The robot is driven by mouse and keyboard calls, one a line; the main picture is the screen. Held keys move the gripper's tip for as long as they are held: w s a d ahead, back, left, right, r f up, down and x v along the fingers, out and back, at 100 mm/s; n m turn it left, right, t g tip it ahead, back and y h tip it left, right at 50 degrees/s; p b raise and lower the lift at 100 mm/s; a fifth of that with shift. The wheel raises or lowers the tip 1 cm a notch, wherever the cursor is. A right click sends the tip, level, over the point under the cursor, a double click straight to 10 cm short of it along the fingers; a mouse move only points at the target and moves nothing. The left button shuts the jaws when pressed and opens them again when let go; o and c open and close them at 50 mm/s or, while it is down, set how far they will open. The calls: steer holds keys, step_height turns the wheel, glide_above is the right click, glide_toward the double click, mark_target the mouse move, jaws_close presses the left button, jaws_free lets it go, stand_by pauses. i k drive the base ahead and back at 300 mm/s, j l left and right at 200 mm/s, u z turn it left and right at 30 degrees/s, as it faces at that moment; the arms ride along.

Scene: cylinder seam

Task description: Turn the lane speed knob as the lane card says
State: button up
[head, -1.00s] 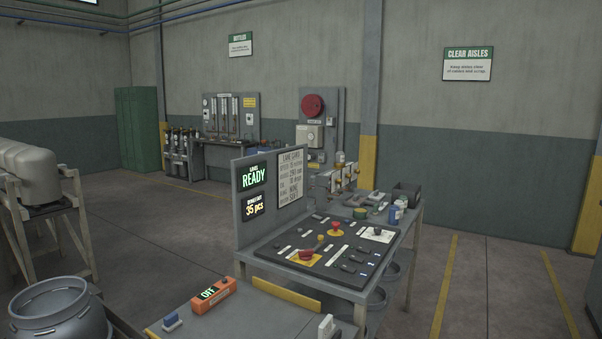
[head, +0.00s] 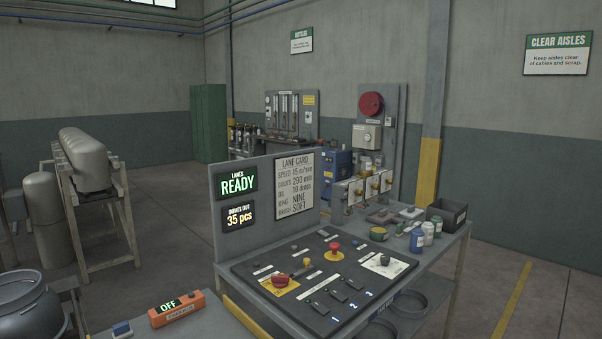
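The lane card (head: 294,185) is a pale sheet on the upright grey board behind the console. It seems to read speed 15 m/min, guides 290 mm, oil 10 drops, ring nine, brush soft. The dark control panel (head: 355,266) lies on the console top. It carries a red handle on a yellow plate (head: 281,282), a red mushroom button on a yellow disc (head: 333,249), a dark knob on a white plate (head: 385,260) and several small dark switches. Their labels are too small to read, so I cannot tell which is the speed knob. My gripper is not in view.
An orange box (head: 177,309) reading OFF sits on the near bench. Bottles (head: 428,232) and a dark bin (head: 447,215) stand right of the panel. Floor at right looks clear.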

mark_target(385, 258)
steer(key=i+l+u, duration=0.15)
steer(key=l, duration=0.25)
steer(key=l+u, duration=0.15)
steer(key=l, duration=0.3)
steer(key=i+l, duration=0.3)
steer(key=l, duration=0.15)
steer(key=i+l+z, duration=0.1)
steer(key=i+l, duration=0.15)
steer(key=l, duration=0.25)
steer(key=i+j, duration=0.1)
steer(key=i, duration=0.5)
steer(key=i+z, duration=0.1)
steer(key=i, duration=0.5)
